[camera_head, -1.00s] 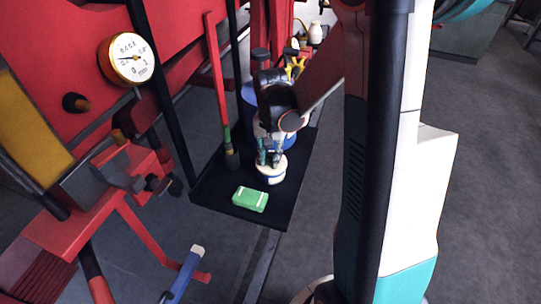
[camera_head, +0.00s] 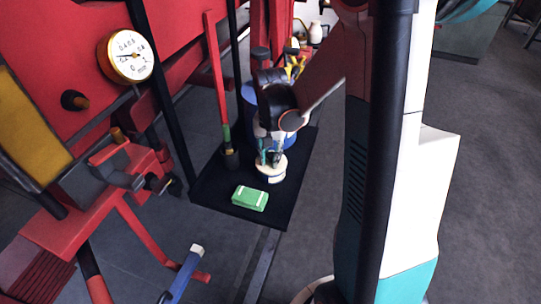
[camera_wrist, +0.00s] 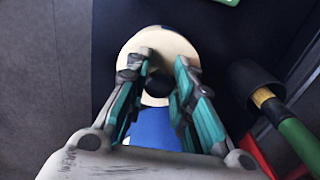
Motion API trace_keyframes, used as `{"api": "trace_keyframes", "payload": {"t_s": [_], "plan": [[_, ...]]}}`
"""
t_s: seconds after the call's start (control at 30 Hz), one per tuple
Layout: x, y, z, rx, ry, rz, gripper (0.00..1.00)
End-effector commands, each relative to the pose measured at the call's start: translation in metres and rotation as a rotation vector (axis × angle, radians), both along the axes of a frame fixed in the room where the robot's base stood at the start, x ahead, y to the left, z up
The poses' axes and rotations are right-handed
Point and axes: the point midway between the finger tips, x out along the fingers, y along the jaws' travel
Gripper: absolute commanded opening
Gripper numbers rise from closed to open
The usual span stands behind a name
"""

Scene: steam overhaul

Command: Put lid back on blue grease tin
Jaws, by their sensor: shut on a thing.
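My gripper (camera_head: 269,158) points down over the front part of the black tray. Its teal fingers (camera_wrist: 164,68) are closed around the dark knob (camera_wrist: 158,85) of a round cream lid (camera_wrist: 146,43). The lid also shows in the head view (camera_head: 277,171), just under the fingers. A little blue shows past the lid's far edge in the wrist view. I cannot tell whether the lid is fully seated or slightly above the rim.
A green box with pale stripes (camera_head: 250,198) lies in front of the tin on the black tray (camera_head: 215,186). A long-handled brush (camera_head: 231,158) stands to the left. A large blue container (camera_head: 249,95) is behind. A red machine with a gauge (camera_head: 130,56) fills the left.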

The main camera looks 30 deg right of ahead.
Motion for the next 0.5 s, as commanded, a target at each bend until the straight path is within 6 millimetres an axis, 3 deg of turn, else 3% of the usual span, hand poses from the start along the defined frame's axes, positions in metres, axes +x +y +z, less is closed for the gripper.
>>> {"api": "trace_keyframes", "payload": {"t_s": [0.17,0.2,0.3,0.5], "plan": [[0.0000,0.0000,0.0002,0.000,0.000,0.000,0.00],[0.0000,0.0000,0.0002,0.000,0.000,0.000,0.25],[0.0000,0.0000,0.0002,0.000,0.000,0.000,0.46],[0.0000,0.0000,0.0002,0.000,0.000,0.000,0.46]]}}
